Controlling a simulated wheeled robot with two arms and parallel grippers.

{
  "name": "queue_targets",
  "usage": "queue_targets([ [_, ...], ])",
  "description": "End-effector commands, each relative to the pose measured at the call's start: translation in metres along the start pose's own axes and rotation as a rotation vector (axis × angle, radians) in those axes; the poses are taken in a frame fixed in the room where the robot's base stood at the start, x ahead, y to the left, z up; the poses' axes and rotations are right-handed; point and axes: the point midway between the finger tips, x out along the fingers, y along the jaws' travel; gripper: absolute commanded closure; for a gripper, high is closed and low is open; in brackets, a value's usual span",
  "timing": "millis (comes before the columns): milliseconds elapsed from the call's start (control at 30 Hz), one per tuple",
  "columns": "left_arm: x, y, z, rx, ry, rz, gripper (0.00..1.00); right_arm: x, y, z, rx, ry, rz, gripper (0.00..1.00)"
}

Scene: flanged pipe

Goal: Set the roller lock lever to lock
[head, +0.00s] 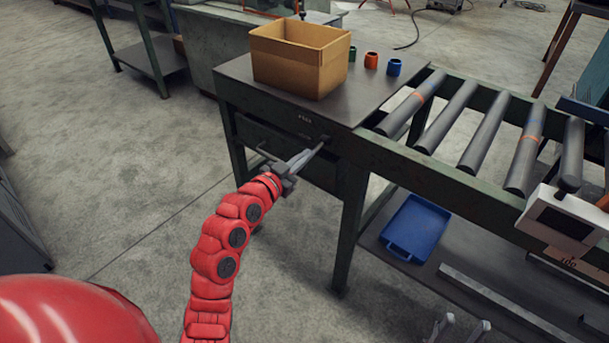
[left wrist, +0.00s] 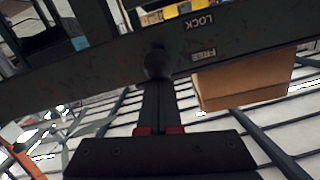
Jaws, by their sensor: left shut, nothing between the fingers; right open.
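The roller lock lever shows as a dark round knob (left wrist: 157,62) on the dark frame rail in the left wrist view. The labels LOCK (left wrist: 198,22) and FREE (left wrist: 204,54) stand to its right, upside down. The knob looks nearer the FREE label's level, but the lever's exact setting is unclear. My left gripper (head: 319,147) is shut and empty, its tips at the knob on the front of the bench. Whether they touch it I cannot tell; the tips partly hide the lever. My right gripper (head: 458,328) is open and empty at the bottom edge of the head view.
A cardboard box (head: 300,62) and several small coloured cups (head: 371,61) stand on the bench top. Grey rollers (head: 487,133) run to the right. A white display unit (head: 562,220) is fixed at the right. A blue tray (head: 415,228) lies on the lower shelf.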

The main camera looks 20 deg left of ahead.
Motion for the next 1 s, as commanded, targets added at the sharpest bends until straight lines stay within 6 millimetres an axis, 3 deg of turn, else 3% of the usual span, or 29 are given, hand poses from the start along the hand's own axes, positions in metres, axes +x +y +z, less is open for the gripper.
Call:
queue_targets([
  [33, 0.001, 0.004, 0.020, -0.002, 0.034, -0.007, 1.00, -0.033, -0.002, 0.006, 0.000, 0.000, 0.000, 0.50],
  [100, 0.001, 0.004, 0.025, -0.004, 0.079, -0.016, 1.00, -0.054, -0.003, 0.009, 0.000, 0.000, 0.000, 0.50],
  [300, 0.003, 0.006, 0.034, -0.009, 0.198, -0.039, 1.00, -0.109, -0.005, 0.018, 0.000, 0.000, 0.000, 0.50],
  [500, 0.005, 0.009, 0.040, -0.015, 0.289, -0.054, 1.00, -0.151, -0.007, 0.025, 0.000, 0.000, 0.000, 0.50],
  [700, 0.006, 0.008, 0.040, -0.018, 0.353, -0.068, 1.00, -0.176, -0.009, 0.030, 0.000, 0.000, 0.000, 0.50],
  [1000, 0.007, 0.008, 0.039, -0.020, 0.384, -0.074, 1.00, -0.187, -0.009, 0.031, -0.002, 0.005, -0.008, 0.50],
])
